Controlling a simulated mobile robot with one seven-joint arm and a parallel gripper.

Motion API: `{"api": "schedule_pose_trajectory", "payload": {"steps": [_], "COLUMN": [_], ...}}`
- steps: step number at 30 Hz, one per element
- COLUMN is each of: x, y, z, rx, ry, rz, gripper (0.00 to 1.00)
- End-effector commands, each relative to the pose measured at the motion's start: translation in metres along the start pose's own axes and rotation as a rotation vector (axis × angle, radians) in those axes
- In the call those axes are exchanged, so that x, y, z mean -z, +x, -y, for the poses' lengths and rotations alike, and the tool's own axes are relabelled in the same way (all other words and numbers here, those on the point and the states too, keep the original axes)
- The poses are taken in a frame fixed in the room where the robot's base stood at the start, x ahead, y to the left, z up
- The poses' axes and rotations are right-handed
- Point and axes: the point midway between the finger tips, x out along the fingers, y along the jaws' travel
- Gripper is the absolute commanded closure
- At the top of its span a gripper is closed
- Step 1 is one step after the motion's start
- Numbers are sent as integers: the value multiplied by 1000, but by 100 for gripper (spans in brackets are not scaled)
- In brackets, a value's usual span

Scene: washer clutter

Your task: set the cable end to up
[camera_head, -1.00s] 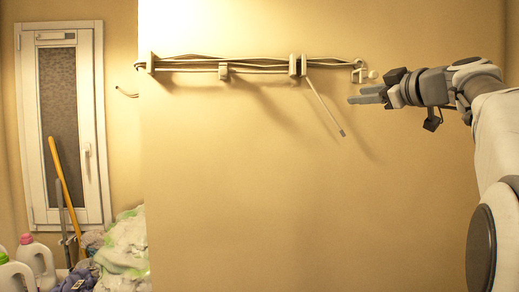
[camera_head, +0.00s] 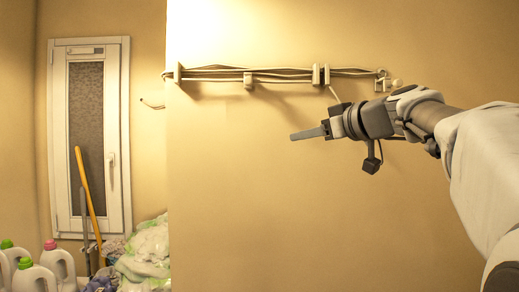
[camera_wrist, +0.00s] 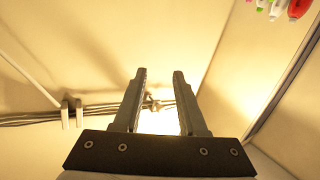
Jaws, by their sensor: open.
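The cable end (camera_head: 331,92) is a thin pale length hanging from a clip on the cable run, slanting down to the right. In the head view its lower part is hidden behind my gripper (camera_head: 293,136). In the wrist view a pale straight strip (camera_wrist: 30,78), which looks like this cable end, lies left of my fingers and runs to the white clips. My gripper (camera_wrist: 159,74) is open, with nothing between its fingers. It points left in the head view, below the cable run. I cannot tell its distance from the wall.
Bundled cables (camera_head: 285,71) run along the wall through several white clips (camera_head: 321,75). A white fitting (camera_head: 383,81) sits at their right end. A window (camera_head: 90,135), poles (camera_head: 88,195), bottles (camera_head: 58,264) and a cloth heap (camera_head: 146,250) are at left. The lower wall is clear.

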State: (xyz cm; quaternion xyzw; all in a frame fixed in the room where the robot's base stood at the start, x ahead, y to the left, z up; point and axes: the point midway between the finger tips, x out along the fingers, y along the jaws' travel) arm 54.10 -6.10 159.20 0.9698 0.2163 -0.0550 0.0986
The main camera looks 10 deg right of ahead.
Motion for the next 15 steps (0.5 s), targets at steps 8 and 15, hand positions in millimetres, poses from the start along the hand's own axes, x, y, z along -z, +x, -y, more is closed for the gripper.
{"api": "schedule_pose_trajectory", "payload": {"steps": [8,15], "x": [-11,-13], "y": [13,16], "z": [36,46], "rx": [54,68], "ry": [73,96], "rz": [25,34], "gripper": [59,59]}}
